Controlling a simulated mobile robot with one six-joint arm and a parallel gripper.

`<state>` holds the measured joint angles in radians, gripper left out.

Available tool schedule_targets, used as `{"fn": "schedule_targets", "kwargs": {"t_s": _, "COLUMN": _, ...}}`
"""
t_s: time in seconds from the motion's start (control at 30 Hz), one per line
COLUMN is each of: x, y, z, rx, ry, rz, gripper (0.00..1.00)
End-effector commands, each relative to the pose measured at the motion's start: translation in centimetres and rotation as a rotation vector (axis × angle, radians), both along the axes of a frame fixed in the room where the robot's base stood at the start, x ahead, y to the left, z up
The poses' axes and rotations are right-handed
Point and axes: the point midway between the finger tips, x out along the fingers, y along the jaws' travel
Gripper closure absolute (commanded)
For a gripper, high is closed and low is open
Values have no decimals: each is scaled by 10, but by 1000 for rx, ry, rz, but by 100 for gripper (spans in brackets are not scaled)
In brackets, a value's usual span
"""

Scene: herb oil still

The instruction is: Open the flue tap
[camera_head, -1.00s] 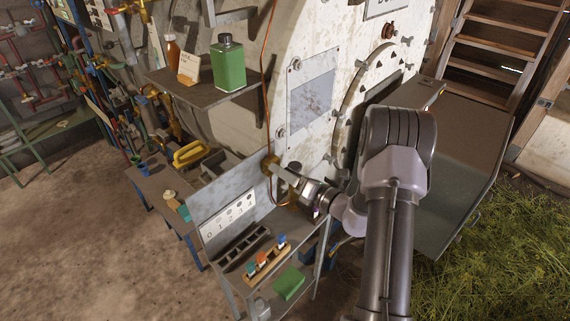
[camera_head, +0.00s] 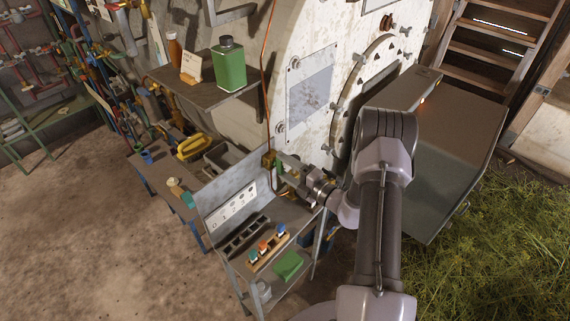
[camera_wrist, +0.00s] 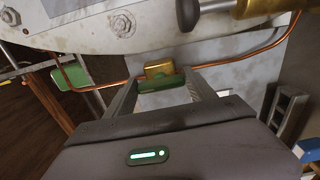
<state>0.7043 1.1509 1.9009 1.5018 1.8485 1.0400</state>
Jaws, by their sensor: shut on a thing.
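The tap is a small brass body (camera_wrist: 158,70) with a green handle (camera_wrist: 165,84), in front of the still's wall in the wrist view. In the head view its brass body (camera_head: 268,159) sits on a copper pipe above the back panel of a small metal stand. My gripper (camera_wrist: 163,88) has its two fingers on either side of the green handle and is shut on it. In the head view my gripper (camera_head: 283,163) reaches the tap from the right. The fingers partly hide the handle, so its exact angle is hard to tell.
A shelf (camera_head: 205,86) with a green canister (camera_head: 228,64) juts out above. The big white still (camera_head: 312,30) closes the back. Floor is clear at left.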

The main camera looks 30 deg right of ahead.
Motion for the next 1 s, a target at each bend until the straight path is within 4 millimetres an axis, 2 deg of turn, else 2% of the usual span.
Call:
{"fn": "schedule_targets", "kwargs": {"t_s": 0.3, "x": 0, "y": 0, "z": -1, "rx": 67, "ry": 26, "rz": 0, "gripper": 77}}
{"fn": "schedule_targets", "kwargs": {"t_s": 0.73, "x": 0, "y": 0, "z": -1, "rx": 74, "ry": 27, "rz": -1, "gripper": 76}}
{"fn": "schedule_targets", "kwargs": {"t_s": 0.77, "x": 0, "y": 0, "z": -1, "rx": 74, "ry": 27, "rz": -1, "gripper": 30}}
{"fn": "schedule_targets", "kwargs": {"t_s": 0.8, "x": 0, "y": 0, "z": -1, "rx": 74, "ry": 27, "rz": -1, "gripper": 22}}
{"fn": "schedule_targets", "kwargs": {"t_s": 0.87, "x": 0, "y": 0, "z": -1, "rx": 73, "ry": 27, "rz": -1, "gripper": 15}}
{"fn": "schedule_targets", "kwargs": {"t_s": 1.0, "x": 0, "y": 0, "z": -1, "rx": 72, "ry": 26, "rz": 0, "gripper": 15}}
